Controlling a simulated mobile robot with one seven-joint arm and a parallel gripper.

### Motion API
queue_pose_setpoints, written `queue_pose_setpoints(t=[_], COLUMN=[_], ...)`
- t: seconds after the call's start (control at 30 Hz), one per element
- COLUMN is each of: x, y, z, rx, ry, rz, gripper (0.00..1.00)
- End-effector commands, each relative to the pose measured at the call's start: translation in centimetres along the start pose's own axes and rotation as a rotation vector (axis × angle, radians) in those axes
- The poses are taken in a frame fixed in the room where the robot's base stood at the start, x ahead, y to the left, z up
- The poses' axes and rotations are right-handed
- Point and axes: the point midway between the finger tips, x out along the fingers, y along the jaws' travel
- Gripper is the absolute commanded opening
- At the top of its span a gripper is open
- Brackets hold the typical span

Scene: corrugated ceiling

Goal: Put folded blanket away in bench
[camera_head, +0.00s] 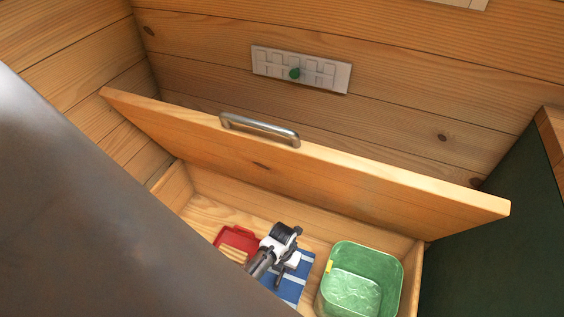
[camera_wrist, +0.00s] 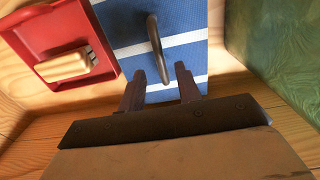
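The bench (camera_head: 182,187) stands open, with its wooden lid (camera_head: 300,172) raised and a metal handle (camera_head: 260,129) on it. A blue item with white stripes (camera_head: 295,283), which looks like the folded blanket, lies inside the bench between a red dustpan-like tray and a green bin. It also shows in the wrist view (camera_wrist: 190,20), with a dark curved piece (camera_wrist: 156,48) over it that I cannot identify. My gripper (camera_head: 280,272) is inside the bench over the blue item. In the wrist view its fingers (camera_wrist: 160,88) are apart, with nothing clearly gripped.
The red tray (camera_head: 228,238) holds a light wooden-looking piece (camera_head: 233,254); it shows left in the wrist view (camera_wrist: 45,35). The green bin (camera_head: 394,262) stands at the right inside the bench. A dark green panel (camera_head: 500,245) borders the right side. Plank walls rise behind the lid.

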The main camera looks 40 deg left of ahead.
Motion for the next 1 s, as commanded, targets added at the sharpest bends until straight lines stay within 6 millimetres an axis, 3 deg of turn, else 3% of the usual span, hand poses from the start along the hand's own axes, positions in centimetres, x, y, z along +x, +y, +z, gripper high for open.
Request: queue_pose_setpoints(t=[0.03, 0.2, 0.4, 0.87, 1.0], x=[-1.5, -5.1, -7.7, -8.3, -7.3], y=[0.1, 0.1, 0.1, 0.0, -2.0], z=[0.0, 0.1, 0.0, 0.0, 1.1], rx=[0.002, 0.002, 0.001, 0.000, -0.112], ry=[-0.002, -0.002, 0.000, 0.000, -0.054], rz=[0.002, 0.002, 0.001, 0.000, -0.025], gripper=[0.34, 0.34, 0.34, 0.34, 0.34])
